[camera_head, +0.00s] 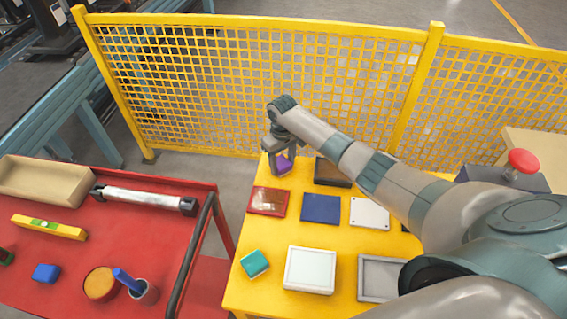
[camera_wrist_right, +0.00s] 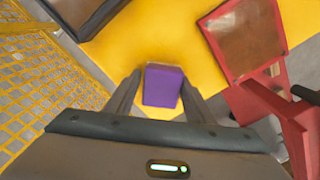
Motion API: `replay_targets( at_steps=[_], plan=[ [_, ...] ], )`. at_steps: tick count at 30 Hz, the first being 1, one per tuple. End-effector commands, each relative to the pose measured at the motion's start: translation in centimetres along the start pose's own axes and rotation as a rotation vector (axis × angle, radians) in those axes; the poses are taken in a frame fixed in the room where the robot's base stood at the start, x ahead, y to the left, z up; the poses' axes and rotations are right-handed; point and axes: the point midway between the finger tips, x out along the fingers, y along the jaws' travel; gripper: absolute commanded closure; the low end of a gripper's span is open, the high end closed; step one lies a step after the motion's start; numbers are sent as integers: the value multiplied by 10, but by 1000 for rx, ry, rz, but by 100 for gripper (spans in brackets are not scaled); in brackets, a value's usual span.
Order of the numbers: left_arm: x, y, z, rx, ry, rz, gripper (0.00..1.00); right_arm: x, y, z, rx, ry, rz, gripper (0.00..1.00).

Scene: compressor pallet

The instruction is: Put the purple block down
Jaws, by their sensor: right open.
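The purple block (camera_head: 283,164) is at the far left corner of the yellow table (camera_head: 262,225). My right gripper (camera_head: 279,163) reaches down over it, and a finger hides part of the block. In the right wrist view the purple block (camera_wrist_right: 163,86) lies between the two spread fingers of my right gripper (camera_wrist_right: 160,90), with yellow surface around it. The gripper is open. I cannot tell whether a finger touches the block. My left gripper is not in view.
A red-brown panel (camera_head: 268,201), a blue panel (camera_head: 321,208) and a dark tray (camera_head: 332,173) lie close to the block. Yellow mesh fencing (camera_head: 260,85) stands behind the table. A red cart (camera_head: 75,268) with tools stands left.

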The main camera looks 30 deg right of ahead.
Motion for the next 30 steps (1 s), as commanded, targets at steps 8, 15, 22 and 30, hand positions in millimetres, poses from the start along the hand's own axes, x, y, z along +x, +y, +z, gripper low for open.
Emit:
replay_targets(
  at_steps=[8,15,22,30],
  plan=[
    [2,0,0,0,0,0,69,-2,-10,7,-9,-17,-11,39],
    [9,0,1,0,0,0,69,-44,-6,4,-7,-9,-7,39],
    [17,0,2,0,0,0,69,-88,-4,3,-6,-7,-5,39],
    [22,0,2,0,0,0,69,-121,-4,3,-5,-9,-5,39]
  ],
)
